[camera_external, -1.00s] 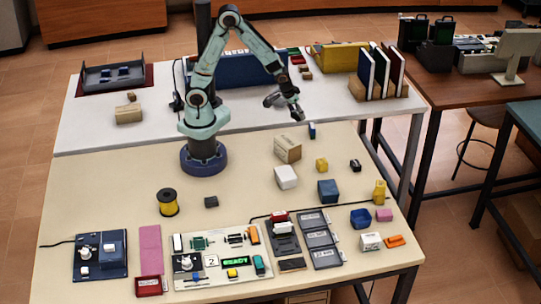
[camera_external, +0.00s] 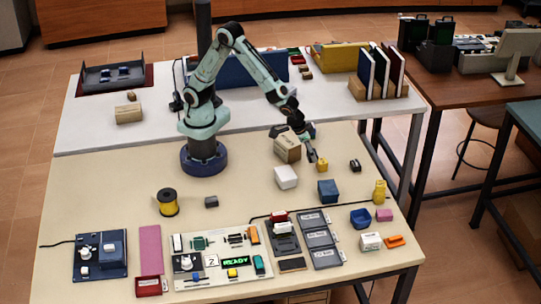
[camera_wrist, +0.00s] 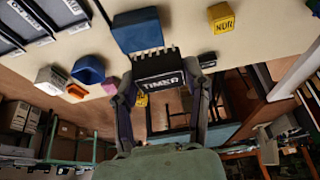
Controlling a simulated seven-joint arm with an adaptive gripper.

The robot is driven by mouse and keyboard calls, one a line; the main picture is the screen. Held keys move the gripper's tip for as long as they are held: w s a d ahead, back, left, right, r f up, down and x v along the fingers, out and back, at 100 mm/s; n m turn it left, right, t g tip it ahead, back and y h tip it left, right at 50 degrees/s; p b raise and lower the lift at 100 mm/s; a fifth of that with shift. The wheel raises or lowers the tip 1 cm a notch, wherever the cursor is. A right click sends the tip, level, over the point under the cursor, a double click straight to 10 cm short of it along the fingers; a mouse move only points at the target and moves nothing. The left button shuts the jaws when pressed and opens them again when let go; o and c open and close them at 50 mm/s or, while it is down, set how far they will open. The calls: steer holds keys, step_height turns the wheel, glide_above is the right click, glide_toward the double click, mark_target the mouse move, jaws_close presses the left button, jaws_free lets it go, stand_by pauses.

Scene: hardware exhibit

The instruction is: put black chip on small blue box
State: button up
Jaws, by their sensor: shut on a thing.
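My gripper (camera_external: 312,156) is above the beige table, up and left of the blue box (camera_external: 328,191) in the external view. In the wrist view my gripper (camera_wrist: 160,80) is shut on a black chip (camera_wrist: 160,70) with white "TIMER" lettering and a row of metal pins, held between its two fingers. The blue box (camera_wrist: 138,31) shows just beyond the chip's pins in the wrist view; I cannot tell the exact gap. Nothing visibly lies on the blue box's top.
A yellow "NOR" block (camera_wrist: 221,18) also shows in the external view (camera_external: 322,165), close to my gripper. A cardboard box (camera_external: 287,149), a white box (camera_external: 286,178) and a small dark block (camera_external: 355,165) stand nearby. A blue bin (camera_external: 361,219) is farther forward.

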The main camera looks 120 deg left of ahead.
glide_above(331, 187)
steer(key=s, duration=0.1)
steer(key=f, duration=0.4)
steer(key=d+f, duration=0.1)
steer(key=f, duration=0.1)
steer(key=shift+s, duration=0.2)
steer(key=shift+w+a+f, duration=0.1)
steer(key=shift+w+f, duration=0.05)
steer(key=shift+f, duration=0.75)
steer(key=shift+w+f, duration=0.1)
steer(key=shift+f, duration=0.8)
steer(key=shift+f, duration=0.2)
steer(key=o, duration=1)
steer(key=shift+o, duration=0.2)
steer(key=shift+r, duration=0.1)
